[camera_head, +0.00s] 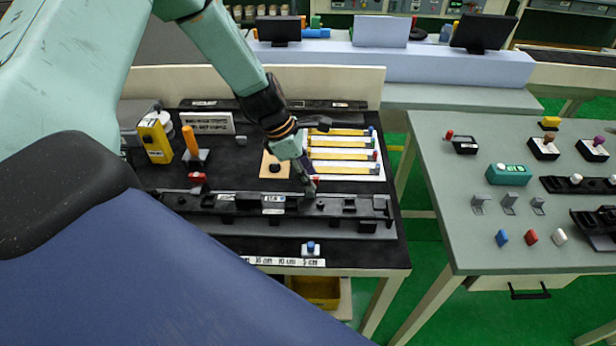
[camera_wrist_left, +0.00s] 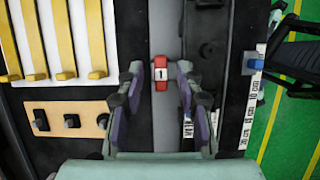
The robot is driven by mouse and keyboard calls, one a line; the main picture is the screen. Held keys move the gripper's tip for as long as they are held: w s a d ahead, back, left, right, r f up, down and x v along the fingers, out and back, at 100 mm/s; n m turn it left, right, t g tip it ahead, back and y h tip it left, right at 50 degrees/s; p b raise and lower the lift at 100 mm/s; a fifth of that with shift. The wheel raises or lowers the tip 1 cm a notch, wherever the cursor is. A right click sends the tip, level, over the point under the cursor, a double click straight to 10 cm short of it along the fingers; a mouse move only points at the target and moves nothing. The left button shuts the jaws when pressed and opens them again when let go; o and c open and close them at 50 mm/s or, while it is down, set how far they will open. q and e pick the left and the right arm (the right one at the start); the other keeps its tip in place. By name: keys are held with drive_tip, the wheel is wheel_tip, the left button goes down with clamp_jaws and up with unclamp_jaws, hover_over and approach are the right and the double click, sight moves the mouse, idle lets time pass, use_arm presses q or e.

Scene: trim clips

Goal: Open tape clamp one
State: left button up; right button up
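Tape clamp one is a small red block with a white label reading "1" (camera_wrist_left: 158,74). In the left wrist view it sits on a grey strip of the long dark rail (camera_wrist_left: 168,28). In the head view only a bit of red (camera_head: 316,180) shows beside my left gripper (camera_head: 307,188), which points down at the rail (camera_head: 345,207). In the left wrist view the fingers of my left gripper (camera_wrist_left: 160,84) are apart, one on each side of the clamp. I cannot tell whether they touch it. My right gripper is not in view.
Yellow strips (camera_head: 340,155) lie on a white board behind the rail. A tan plate with black knobs (camera_wrist_left: 72,120) is beside it. A yellow box (camera_head: 155,140) and an orange post (camera_head: 190,140) stand left. A grey table (camera_head: 450,200) with small parts is at the right.

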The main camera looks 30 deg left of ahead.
use_arm(q)
drive_tip(key=shift+s+d, duration=0.1)
drive_tip(key=shift+d, duration=0.05)
drive_tip(key=shift+r, duration=0.1)
drive_tip(key=shift+c, duration=0.4)
clamp_jaws()
